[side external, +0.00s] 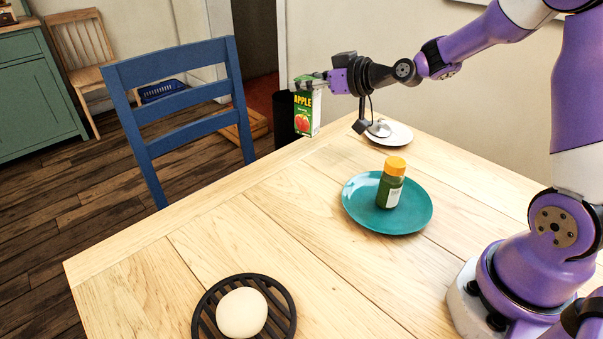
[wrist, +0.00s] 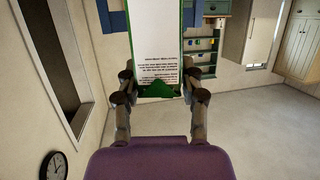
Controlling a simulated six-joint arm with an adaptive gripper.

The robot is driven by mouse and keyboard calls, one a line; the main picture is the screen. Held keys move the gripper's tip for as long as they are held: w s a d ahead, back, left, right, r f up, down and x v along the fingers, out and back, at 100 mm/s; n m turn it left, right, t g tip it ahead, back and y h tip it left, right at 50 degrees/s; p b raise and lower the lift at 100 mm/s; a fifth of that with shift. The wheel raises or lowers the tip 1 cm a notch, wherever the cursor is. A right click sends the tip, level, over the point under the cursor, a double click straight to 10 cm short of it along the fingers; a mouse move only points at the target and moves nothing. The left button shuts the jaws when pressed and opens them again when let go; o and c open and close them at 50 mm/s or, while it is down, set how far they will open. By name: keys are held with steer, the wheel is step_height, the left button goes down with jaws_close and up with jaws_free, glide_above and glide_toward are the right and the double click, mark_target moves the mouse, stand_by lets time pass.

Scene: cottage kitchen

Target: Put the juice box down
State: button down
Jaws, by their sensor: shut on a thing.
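The juice box (side external: 307,116) is green and white with a red apple and the word APPLE on its front. It hangs upright in the air near the far edge of the table (side external: 215,240). My gripper (side external: 312,79) is shut on the top part of the box. In the wrist view the box (wrist: 156,60) shows a white panel with small print between my gripper's fingers (wrist: 158,95). The underside of the box looks clear of the table in the side view.
A teal plate (side external: 360,215) holds a green jar with an orange lid (side external: 391,182). A white plate (side external: 400,137) with a silvery item lies farther back. A dark slatted trivet (side external: 284,300) with a pale round thing (side external: 242,313) is in front. A blue chair (side external: 180,73) stands beyond the table. The table's left middle is bare.

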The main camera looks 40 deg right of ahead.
steer(key=s+a+r+n+g+y, duration=0.1)
steer(key=s+a+n+g+y, duration=0.2)
steer(key=s+a, duration=0.55)
steer(key=s+a+r+n+g+y, duration=0.1)
steer(key=s+a+n+y, duration=0.3)
steer(key=a, duration=0.8)
steer(key=w+d+f, duration=0.6)
steer(key=d+f, duration=0.2)
steer(key=f, duration=0.2)
steer(key=shift+d+f, duration=0.25)
steer(key=shift+d, duration=0.05)
steer(key=shift+f, duration=0.15)
steer(key=shift+c, duration=2)
jaws_free()
